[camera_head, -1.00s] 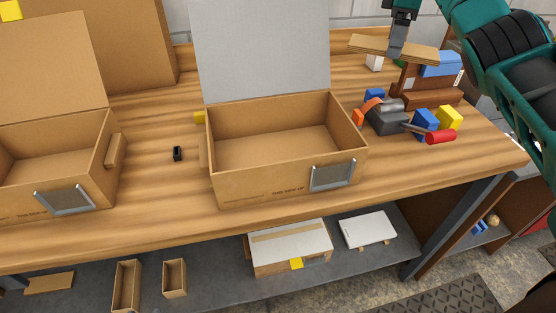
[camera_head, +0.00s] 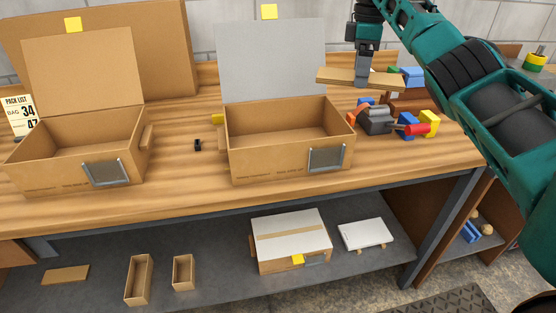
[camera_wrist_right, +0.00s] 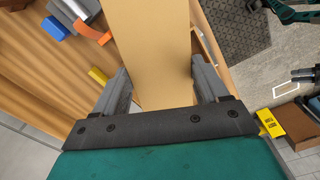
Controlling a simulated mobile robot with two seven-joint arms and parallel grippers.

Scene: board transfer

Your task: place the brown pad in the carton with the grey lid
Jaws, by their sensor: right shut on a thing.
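The brown pad (camera_head: 358,78) is a flat tan board held level above the right part of the bench. My right gripper (camera_head: 361,74) is shut on it, and the pad also fills the middle of the right wrist view (camera_wrist_right: 152,50) between the two fingers (camera_wrist_right: 155,85). The carton with the grey lid (camera_head: 290,160) stands open on the bench, left of the pad and lower. Its grey lid (camera_head: 272,60) is raised at the back, and its inside looks empty. My left gripper is not in view.
A second open carton (camera_head: 80,180) with a brown lid stands on the left. A small black object (camera_head: 197,145) lies between the cartons. Tools and coloured blocks (camera_head: 428,120) crowd the bench at right. A shelf (camera_head: 210,280) below holds boxes.

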